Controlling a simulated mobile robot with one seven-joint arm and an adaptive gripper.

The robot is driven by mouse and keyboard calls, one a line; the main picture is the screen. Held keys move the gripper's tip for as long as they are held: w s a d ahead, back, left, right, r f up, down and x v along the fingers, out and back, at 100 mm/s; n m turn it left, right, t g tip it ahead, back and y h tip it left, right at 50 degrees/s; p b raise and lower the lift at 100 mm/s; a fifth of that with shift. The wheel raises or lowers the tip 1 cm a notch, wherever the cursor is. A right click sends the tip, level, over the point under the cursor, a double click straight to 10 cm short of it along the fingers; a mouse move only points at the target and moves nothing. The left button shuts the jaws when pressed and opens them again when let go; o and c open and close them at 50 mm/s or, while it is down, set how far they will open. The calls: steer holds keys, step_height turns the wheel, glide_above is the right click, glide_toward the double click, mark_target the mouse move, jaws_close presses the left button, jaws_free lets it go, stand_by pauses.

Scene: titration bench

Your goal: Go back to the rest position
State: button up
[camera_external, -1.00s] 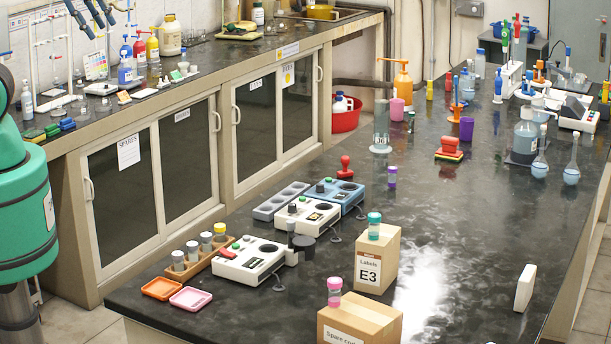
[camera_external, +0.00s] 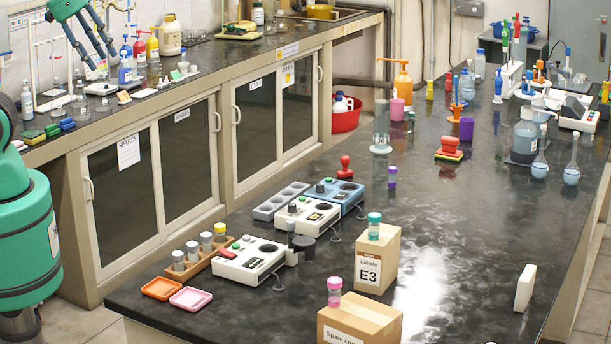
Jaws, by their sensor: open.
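Part of my green arm (camera_external: 25,240) shows at the left edge. The links between it and the gripper are out of the picture.
The dark bench (camera_external: 440,220) holds a wooden vial rack (camera_external: 205,257), several stirrer devices (camera_external: 250,262), an E3 carton (camera_external: 377,262) and another carton (camera_external: 360,320). Bottles, including a blue one (camera_external: 125,70), stand below and right of the gripper.

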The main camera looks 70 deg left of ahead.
step_height(320, 180, down, 10)
steer(key=b, duration=0.8)
steer(key=shift+r, duration=0.15)
stand_by(0.7)
